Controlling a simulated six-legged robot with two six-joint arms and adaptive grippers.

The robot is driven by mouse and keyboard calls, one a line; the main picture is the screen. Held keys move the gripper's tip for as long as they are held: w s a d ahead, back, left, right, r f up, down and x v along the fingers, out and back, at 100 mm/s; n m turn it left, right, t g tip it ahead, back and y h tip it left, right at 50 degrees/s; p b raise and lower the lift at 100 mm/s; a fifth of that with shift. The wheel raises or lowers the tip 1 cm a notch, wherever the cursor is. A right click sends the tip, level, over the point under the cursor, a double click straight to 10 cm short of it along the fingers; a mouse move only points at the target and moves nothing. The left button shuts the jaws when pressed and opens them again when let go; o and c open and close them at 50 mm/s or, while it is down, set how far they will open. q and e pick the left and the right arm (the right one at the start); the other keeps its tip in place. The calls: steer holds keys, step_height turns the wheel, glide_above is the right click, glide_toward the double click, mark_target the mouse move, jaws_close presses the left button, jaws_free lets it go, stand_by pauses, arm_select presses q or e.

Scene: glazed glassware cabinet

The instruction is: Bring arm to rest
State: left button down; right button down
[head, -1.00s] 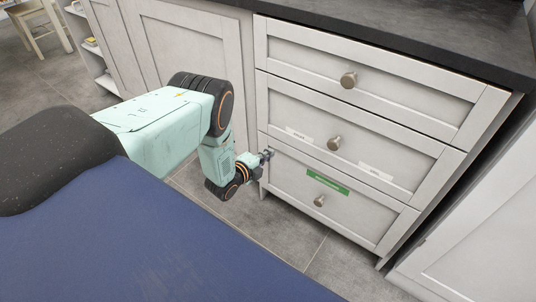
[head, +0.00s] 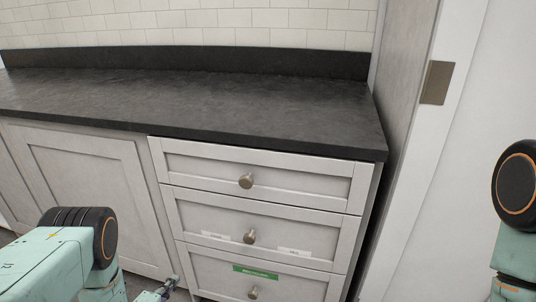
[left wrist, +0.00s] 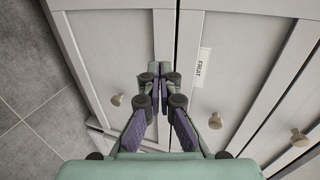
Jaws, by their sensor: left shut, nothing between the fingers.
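My left gripper (head: 170,284) is low in the head view, just left of the bottom drawer (head: 215,268). In the left wrist view its fingers (left wrist: 162,78) are closed together with nothing between them, in front of the pale drawer fronts. I cannot tell whether the fingertips touch the wood. My left arm (head: 60,262) comes in from the lower left. Part of my right arm (head: 515,195) shows at the right edge, but its gripper is out of view.
The top drawer (head: 310,187) and middle drawer (head: 195,212) are shut, with round knobs. A white FRUIT label (left wrist: 203,68) and a green label (head: 256,272) mark drawer fronts. The dark countertop (head: 200,105) above is bare. Grey floor tiles (left wrist: 30,110) lie at left.

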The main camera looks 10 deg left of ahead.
arm_select(q)
steer(key=s+d+f+n+g, duration=0.2)
steer(key=s+n+g, duration=0.1)
steer(key=s+n, duration=0.25)
steer(key=s+d+f+n+g, duration=0.3)
steer(key=s+n, duration=0.1)
steer(key=s, duration=0.3)
steer(key=s+d+f+n+g, duration=0.2)
steer(key=s+n+g, duration=0.1)
steer(key=s+n, duration=0.25)
steer(key=s+d+r+n+g+p, duration=0.1)
steer(key=s+d+r+n+g, duration=0.45)
steer(key=s, duration=0.65)
step_height(320, 180, up, 9)
steer(key=d+m+p, duration=0.1)
steer(key=d, duration=0.1)
steer(key=shift+s+d+m+y, duration=0.2)
steer(key=shift+m+y, duration=0.1)
steer(key=shift+m, duration=0.05)
